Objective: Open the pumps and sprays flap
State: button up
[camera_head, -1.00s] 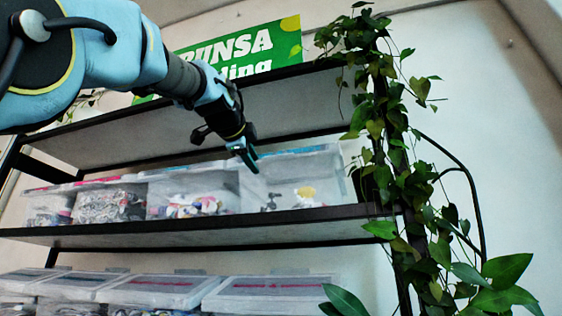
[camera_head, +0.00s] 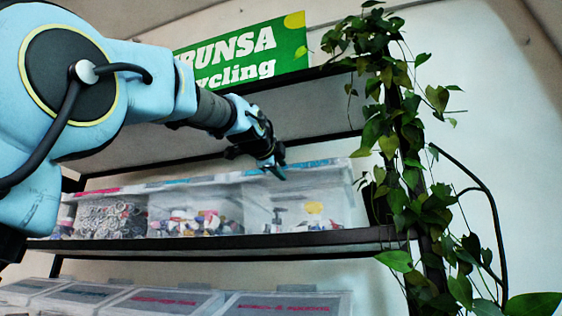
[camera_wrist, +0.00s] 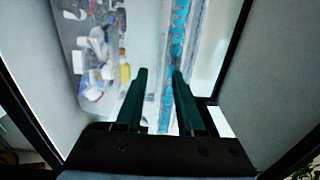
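The rightmost clear bin (camera_head: 335,200) on the upper shelf holds dark, white and yellow parts that look like pump or spray tops. Its top flap carries a blue label strip (camera_head: 312,164); I cannot read the lettering for certain. My gripper (camera_head: 278,172) is at the front upper edge of this bin, over the label's left part. In the wrist view my gripper (camera_wrist: 157,75) shows two dark green fingers apart with nothing held. The blue label strip (camera_wrist: 178,40) runs up from near the right finger. The flap looks shut; contact with it cannot be told.
Other clear bins (camera_head: 195,212) with red and blue labels stand to the left. The shelf board (camera_head: 220,243) runs below them, with more lidded bins (camera_head: 160,300) underneath. A leafy plant (camera_head: 400,150) hangs at the shelf's right end. A dark top shelf overhangs the bins.

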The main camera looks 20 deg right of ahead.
jog(key=shift+w+d, duration=0.1)
jog(key=shift+w, duration=0.05)
grip_shut()
dwell(1.4)
